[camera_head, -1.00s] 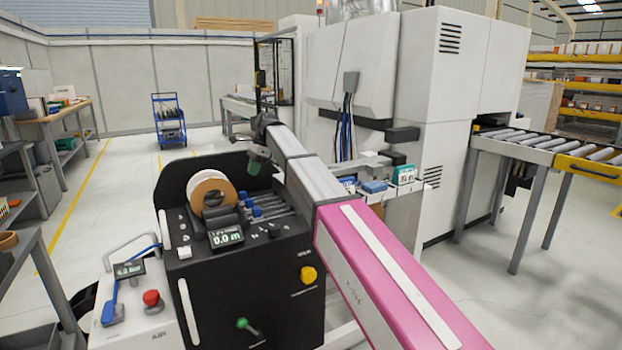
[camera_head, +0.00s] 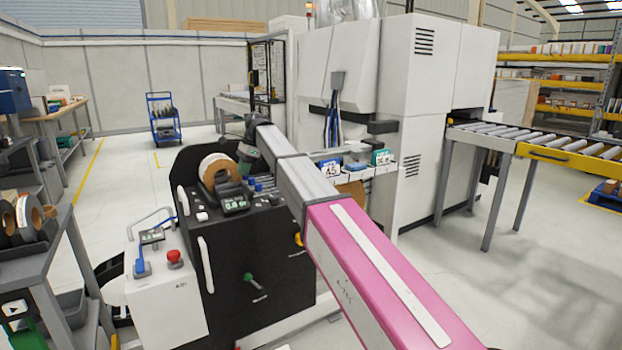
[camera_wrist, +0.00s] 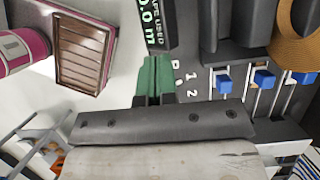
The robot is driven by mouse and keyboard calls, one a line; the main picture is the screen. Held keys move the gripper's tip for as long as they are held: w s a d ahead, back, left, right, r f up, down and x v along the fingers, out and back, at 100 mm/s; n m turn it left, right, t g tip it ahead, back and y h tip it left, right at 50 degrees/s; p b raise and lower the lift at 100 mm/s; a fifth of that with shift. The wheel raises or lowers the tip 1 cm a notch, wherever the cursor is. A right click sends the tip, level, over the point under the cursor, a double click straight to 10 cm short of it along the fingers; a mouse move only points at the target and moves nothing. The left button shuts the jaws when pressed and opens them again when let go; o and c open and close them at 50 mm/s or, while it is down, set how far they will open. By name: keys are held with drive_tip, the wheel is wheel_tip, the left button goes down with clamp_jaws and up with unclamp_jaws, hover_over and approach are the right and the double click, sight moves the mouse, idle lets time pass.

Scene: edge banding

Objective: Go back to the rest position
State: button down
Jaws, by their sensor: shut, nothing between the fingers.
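My gripper (camera_head: 246,160) shows at the end of my arm in the head view, above the black edge-banding unit (camera_head: 238,262) and just right of its tape roll (camera_head: 220,172). In the wrist view my gripper (camera_wrist: 154,76) has green fingers closed together with nothing between them. They point toward the unit's top panel, near its "0 1 2" marks and display (camera_wrist: 157,22). A brown tape roll (camera_wrist: 296,38) is at the upper right of that view. I cannot tell the exact gap between fingertips and panel.
A white box with a red button (camera_head: 174,257) stands left of the unit. A shelf with tape rolls (camera_head: 30,216) is at the left edge. The large white machine (camera_head: 430,110) and roller conveyor (camera_head: 520,146) stand right. Open floor lies at right and around the blue cart (camera_head: 164,118).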

drive_tip(key=d+f, duration=0.3)
drive_tip(key=s+d+f+n, duration=0.1)
drive_tip(key=d+f, duration=0.2)
drive_tip(key=f, duration=0.1)
drive_tip(key=s+d+f+n, duration=0.1)
drive_tip(key=d+f, duration=0.3)
drive_tip(key=shift+d+f+t+h, duration=0.1)
drive_tip(key=shift+t+h, duration=0.2)
drive_tip(key=shift+t, duration=0.1)
drive_tip(key=s+d+f+n+h, duration=0.1)
drive_tip(key=s+d+f+n, duration=0.2)
drive_tip(key=s+d+f, duration=0.5)
drive_tip(key=s+d+f+n+t+h, duration=0.1)
drive_tip(key=s+d+f+n, duration=0.2)
drive_tip(key=s+d+f, duration=0.4)
drive_tip(key=s+d+f+n+h, duration=0.1)
drive_tip(key=s+d+f+n, duration=0.2)
drive_tip(key=s+d+f, duration=0.5)
drive_tip(key=d+f, duration=0.4)
drive_tip(key=d, duration=0.6)
drive_tip(key=shift+s+d+f+n+t, duration=0.15)
drive_tip(key=shift+s+f+n+t, duration=0.15)
drive_tip(key=shift+s+n, duration=0.1)
